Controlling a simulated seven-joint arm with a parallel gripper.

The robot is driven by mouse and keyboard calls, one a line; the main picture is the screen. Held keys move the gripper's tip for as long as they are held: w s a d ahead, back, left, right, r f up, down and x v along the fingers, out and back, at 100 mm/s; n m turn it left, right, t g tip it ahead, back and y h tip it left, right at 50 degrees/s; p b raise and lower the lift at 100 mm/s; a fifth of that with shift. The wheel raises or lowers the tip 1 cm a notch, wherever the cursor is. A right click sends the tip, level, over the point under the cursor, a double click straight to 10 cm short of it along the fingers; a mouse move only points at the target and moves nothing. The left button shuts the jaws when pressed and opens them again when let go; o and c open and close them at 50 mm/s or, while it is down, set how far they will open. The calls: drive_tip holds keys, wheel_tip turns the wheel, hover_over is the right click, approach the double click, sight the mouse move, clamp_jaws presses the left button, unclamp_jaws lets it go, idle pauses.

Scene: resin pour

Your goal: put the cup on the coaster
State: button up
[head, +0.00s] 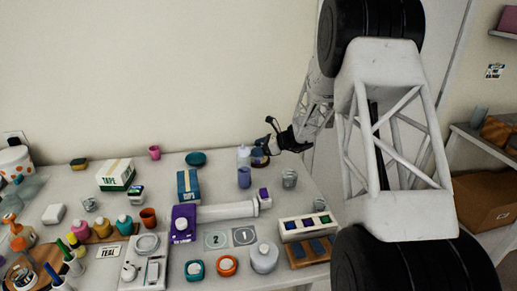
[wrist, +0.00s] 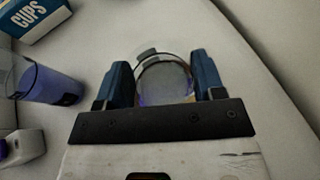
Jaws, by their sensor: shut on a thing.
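My gripper (wrist: 163,85) is shut on a clear, round-rimmed cup (wrist: 165,78), seen from above between the blue fingers. In the head view my gripper (head: 266,149) is at the back right of the table, and the cup is hard to make out there.
The left side is crowded with bottles.

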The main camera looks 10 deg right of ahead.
drive_tip(key=shift+f, duration=0.15)
drive_tip(key=o, duration=0.9)
drive_tip(key=shift+o, duration=0.2)
drive_tip(key=v, duration=1.2)
drive_tip(key=shift+s, duration=0.1)
